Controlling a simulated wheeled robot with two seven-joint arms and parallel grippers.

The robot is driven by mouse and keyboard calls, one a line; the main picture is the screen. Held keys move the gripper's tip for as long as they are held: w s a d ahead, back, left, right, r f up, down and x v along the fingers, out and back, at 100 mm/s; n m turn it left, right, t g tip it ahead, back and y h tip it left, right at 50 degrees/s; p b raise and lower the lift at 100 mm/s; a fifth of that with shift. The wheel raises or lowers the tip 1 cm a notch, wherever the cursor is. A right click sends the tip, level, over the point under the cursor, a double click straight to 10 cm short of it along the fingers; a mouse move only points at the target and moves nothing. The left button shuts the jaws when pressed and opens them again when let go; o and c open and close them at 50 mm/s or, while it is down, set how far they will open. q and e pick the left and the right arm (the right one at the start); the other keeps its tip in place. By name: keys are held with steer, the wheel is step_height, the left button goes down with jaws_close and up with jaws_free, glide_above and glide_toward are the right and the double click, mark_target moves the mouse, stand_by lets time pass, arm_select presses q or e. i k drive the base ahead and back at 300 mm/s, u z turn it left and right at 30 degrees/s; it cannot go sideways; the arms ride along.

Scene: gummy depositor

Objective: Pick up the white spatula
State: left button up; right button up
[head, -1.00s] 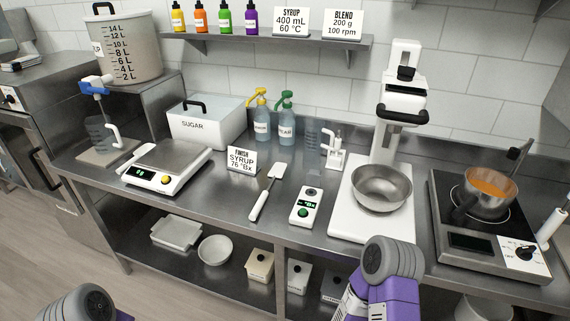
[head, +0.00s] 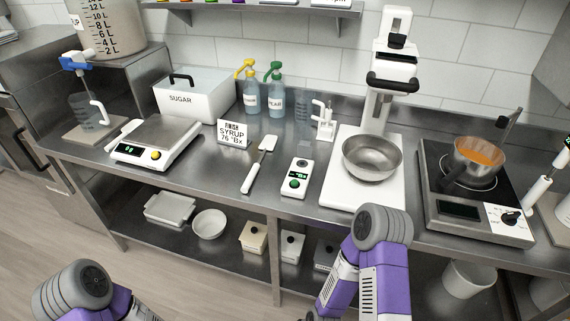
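A spatula-like tool (head: 251,178) with a white handle, a grey middle and a white tip lies on the steel counter, between the scale and the small green-button meter. Its handle points toward the front edge and nothing touches it from above. My left and right arms show only as purple and grey links at the bottom of the head view. Neither gripper's fingers are in view.
The meter (head: 296,178) lies to the right of the tool and the syrup card (head: 232,134) stands behind it. The scale (head: 155,142) is to the left. A steel bowl (head: 371,157) and a hot plate with a pot (head: 478,160) are to the right. A white-handled item (head: 124,134) lies left of the scale.

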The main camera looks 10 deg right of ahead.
mark_target(268, 142)
steer(key=u, duration=1.25)
steer(key=i, duration=1.1)
